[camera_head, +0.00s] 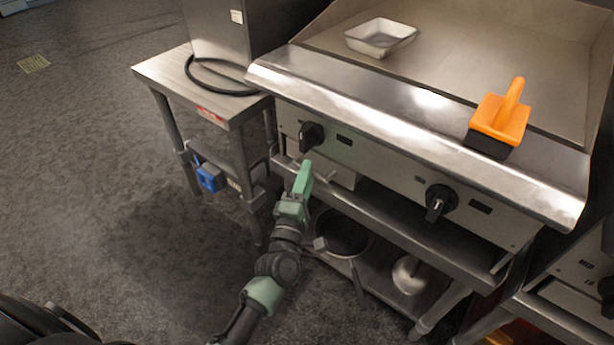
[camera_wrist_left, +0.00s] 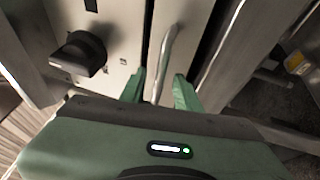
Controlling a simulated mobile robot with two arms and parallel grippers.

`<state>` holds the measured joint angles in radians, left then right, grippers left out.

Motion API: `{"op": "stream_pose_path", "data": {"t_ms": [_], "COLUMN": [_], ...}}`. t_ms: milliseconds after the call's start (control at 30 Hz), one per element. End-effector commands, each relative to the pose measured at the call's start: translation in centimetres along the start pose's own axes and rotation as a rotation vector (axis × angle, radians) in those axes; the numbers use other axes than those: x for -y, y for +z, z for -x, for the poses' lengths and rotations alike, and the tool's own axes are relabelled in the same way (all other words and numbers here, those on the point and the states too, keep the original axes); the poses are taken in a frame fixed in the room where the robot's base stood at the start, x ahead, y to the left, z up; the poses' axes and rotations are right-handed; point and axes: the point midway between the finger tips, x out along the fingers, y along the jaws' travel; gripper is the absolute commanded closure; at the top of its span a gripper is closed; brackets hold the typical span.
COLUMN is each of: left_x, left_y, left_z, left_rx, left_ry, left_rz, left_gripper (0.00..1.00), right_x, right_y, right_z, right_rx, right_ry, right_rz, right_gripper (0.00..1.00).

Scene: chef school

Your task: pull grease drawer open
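The grease drawer (camera_head: 342,176) is a small pale metal front below the griddle's knob panel, partly hidden by my left gripper. In the left wrist view the drawer front (camera_wrist_left: 190,22) carries a curved metal bar handle (camera_wrist_left: 168,46). My left gripper (camera_head: 304,172) is at the drawer, with green fingers. In the left wrist view the fingers of my left gripper (camera_wrist_left: 160,78) are apart, one on each side of the handle's line. I cannot tell whether they touch it. The drawer looks shut. My right gripper is not in view.
A black knob (camera_head: 311,136) sits just above my gripper; another knob (camera_head: 440,202) is further right. A metal side table (camera_head: 160,72) stands at left. A tray (camera_head: 380,36) and an orange-handled scraper or brush (camera_head: 503,115) rest on the griddle. A pan (camera_head: 343,236) is on the lower shelf.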

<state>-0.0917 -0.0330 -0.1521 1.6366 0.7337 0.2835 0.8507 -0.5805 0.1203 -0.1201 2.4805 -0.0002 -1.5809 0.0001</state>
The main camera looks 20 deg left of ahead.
Motion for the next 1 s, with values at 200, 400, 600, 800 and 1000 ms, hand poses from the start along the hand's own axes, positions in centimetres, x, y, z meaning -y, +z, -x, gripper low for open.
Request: {"op": "stream_pose_path", "data": {"t_ms": [200, 400, 600, 800, 1000], "left_x": [-0.01, 0.00, 0.02, 0.04, 0.06], "left_y": [0.01, 0.00, 0.00, 0.00, 0.01], "left_z": [-0.14, -0.11, -0.10, -0.08, -0.07], "left_rx": [0.000, 0.000, 0.000, 0.000, 0.000], "left_ry": [0.000, 0.000, 0.000, -0.001, -0.001], "left_rz": [0.000, -0.001, -0.001, -0.001, -0.001], "left_gripper": [0.68, 1.00, 1.00, 1.00, 1.00], "right_x": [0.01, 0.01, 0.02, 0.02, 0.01], "right_y": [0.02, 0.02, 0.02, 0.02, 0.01], "right_z": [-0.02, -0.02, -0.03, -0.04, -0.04], "right_rx": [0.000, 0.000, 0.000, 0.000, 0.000], "right_ry": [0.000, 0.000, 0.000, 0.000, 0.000], "right_rz": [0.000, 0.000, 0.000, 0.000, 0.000], "right_gripper": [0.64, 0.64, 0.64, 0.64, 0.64]}}
